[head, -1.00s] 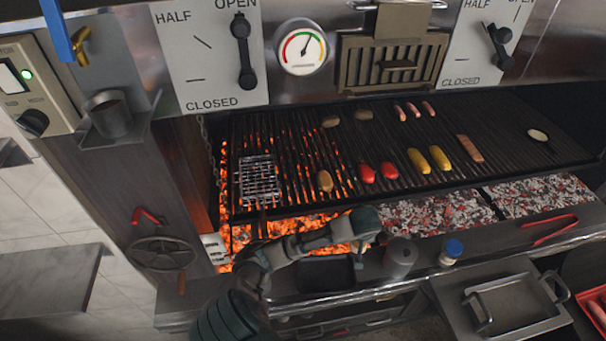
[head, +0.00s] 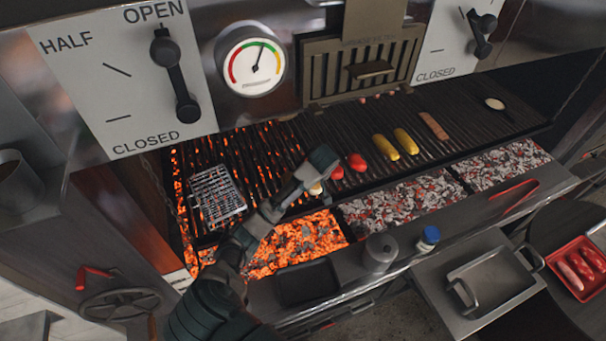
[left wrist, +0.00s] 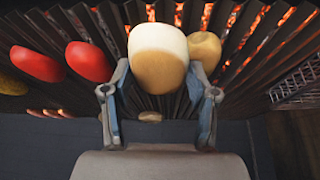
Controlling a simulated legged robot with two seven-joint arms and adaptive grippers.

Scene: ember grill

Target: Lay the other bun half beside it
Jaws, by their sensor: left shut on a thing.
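My left gripper (head: 316,176) is over the front part of the grill grate, left of the red peppers. It is shut on a bun half (left wrist: 158,60), tan with a pale end, which shows between its fingers in the left wrist view. In the head view only a small pale bit of this bun half (head: 316,188) shows under the gripper. A second tan rounded piece (left wrist: 205,50), probably the other bun half, lies on the bars right beside it in the wrist view; the gripper hides it in the head view. I cannot tell whether the held half touches the grate. My right gripper is not in view.
Two red peppers (head: 357,162) and two yellow pieces (head: 385,147) lie to the right on the grate. A wire basket (head: 217,195) lies left over glowing coals. A bottle (head: 380,252), a blue-capped jar (head: 428,238) and a black tray (head: 307,283) stand on the front ledge.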

